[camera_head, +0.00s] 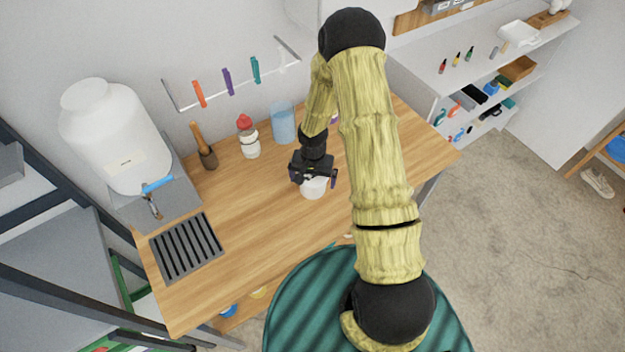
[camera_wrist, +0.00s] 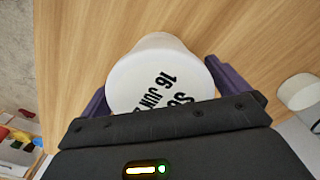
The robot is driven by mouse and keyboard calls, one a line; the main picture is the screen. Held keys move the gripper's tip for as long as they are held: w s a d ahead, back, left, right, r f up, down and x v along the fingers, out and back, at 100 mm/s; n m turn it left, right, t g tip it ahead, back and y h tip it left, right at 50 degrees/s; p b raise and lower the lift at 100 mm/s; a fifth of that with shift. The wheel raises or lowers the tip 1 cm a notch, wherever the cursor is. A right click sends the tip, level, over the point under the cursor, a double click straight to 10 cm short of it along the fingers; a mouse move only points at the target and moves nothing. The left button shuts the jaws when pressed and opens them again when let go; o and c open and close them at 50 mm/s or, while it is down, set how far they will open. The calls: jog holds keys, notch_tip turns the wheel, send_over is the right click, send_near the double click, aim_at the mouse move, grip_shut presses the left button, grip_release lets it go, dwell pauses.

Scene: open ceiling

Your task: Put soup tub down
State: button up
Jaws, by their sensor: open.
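The soup tub (camera_wrist: 150,75) is white with black lettering, partly readable as "16 JUN", on its lid. In the head view the tub (camera_head: 314,188) is at the wooden counter (camera_head: 270,220), below my gripper (camera_head: 314,178). In the wrist view my gripper (camera_wrist: 165,95) is open, with a dark purple finger on each side of the tub. The near part of the lid is hidden by the gripper body. I cannot tell whether the fingers touch the tub.
A red-capped jar (camera_head: 249,140), a blue clear container (camera_head: 283,122) and a brown pot with a wooden handle (camera_head: 207,157) stand along the back of the counter. A dark drain grate (camera_head: 186,247) is at the left. The front middle of the counter is clear.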

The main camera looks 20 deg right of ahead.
jog(key=c, duration=1.3)
jog(key=shift+o, duration=0.2)
jog(key=shift+r, duration=0.1)
notch_tip(320, 180, up, 10)
jog(key=shift+f+b, duration=0.1)
jog(key=shift+b, duration=0.9)
